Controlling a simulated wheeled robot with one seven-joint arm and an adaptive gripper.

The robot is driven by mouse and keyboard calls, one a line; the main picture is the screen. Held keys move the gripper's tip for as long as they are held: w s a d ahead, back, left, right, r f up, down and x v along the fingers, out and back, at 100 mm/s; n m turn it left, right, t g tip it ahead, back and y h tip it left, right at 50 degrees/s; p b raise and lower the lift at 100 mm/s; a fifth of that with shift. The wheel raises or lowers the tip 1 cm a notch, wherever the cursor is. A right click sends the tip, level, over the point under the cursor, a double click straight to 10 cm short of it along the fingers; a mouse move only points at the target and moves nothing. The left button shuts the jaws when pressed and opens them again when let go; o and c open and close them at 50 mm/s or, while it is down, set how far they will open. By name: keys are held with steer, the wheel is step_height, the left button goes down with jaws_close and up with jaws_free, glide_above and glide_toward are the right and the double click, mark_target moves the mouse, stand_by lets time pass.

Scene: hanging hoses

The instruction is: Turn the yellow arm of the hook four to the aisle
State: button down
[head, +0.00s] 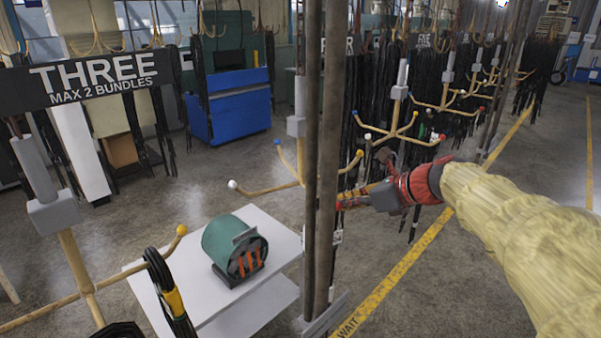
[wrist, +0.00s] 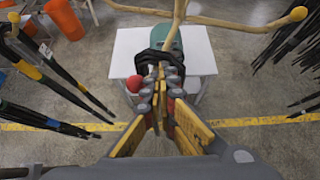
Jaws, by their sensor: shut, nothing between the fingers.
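The hook behind the dark poles, which I take as hook four, has a grey hub (head: 296,126) and wooden arms with coloured ball tips. Its yellow tip (head: 360,153) shows just right of the poles. An arm with a yellow-orange tip (wrist: 298,14) crosses the upper right of the wrist view. Its white tip (head: 232,184) and blue tip (head: 278,142) are left of the poles. My gripper (wrist: 160,78) is shut and empty, below and apart from the yellow arm. A red ball (wrist: 135,84) lies close left of the fingertips. The poles hide part of the hook.
Two dark vertical poles (head: 322,110) stand left of my gripper. A white table (head: 268,236) carries a green machine (head: 232,240). Hook three (head: 70,225) holds a black hose bundle at the left. Hoses hang on further hooks. A yellow line (head: 405,262) edges clear aisle floor.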

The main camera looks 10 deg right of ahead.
mark_target(338, 206)
steer(key=shift+s+a+b, duration=0.15)
steer(key=shift+s+a, duration=0.2)
steer(key=shift+a, duration=0.5)
steer(key=shift+s+a+b, duration=0.15)
steer(key=shift+s+a, duration=0.15)
steer(key=shift+a, duration=0.5)
steer(key=shift+w+a+p, duration=0.9)
steer(key=shift+a+p, duration=1.6)
steer(key=shift+a, duration=4.5)
steer(key=shift+d+r+p, duration=2.15)
steer(key=shift+r+p, duration=1.55)
steer(key=shift+r, duration=0.85)
steer(key=s+d+b, duration=0.1)
steer(key=s+d, duration=0.6)
steer(key=s, duration=0.3)
steer(key=shift+s, duration=0.25)
